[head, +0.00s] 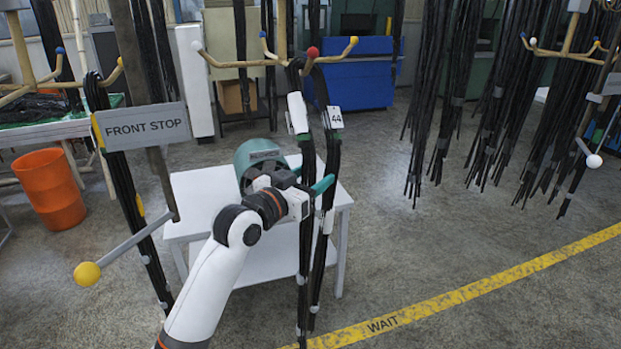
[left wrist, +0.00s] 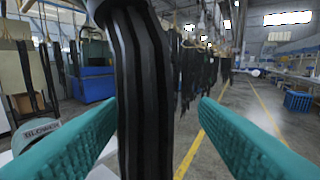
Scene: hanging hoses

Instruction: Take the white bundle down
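The white bundle (head: 298,113) is black hoses with a white band near the top. It hangs from a tan hook rack below a red-tipped prong. Beside it on the right hangs a bundle of black hoses (head: 333,150) with a white tag reading 44. My left gripper (head: 327,200) has teal fingers at mid-height by these two bundles. In the left wrist view, black hoses (left wrist: 143,90) stand between the open fingers, with gaps on both sides. I cannot tell for certain which bundle they belong to. My right gripper is not in view.
A white table (head: 200,195) with a teal drum (head: 257,160) stands behind the bundles. A FRONT STOP sign (head: 142,127) and a yellow-ball bar (head: 87,273) are at left. More hoses (head: 500,100) hang at right. The floor between them and the yellow WAIT line (head: 480,288) is clear.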

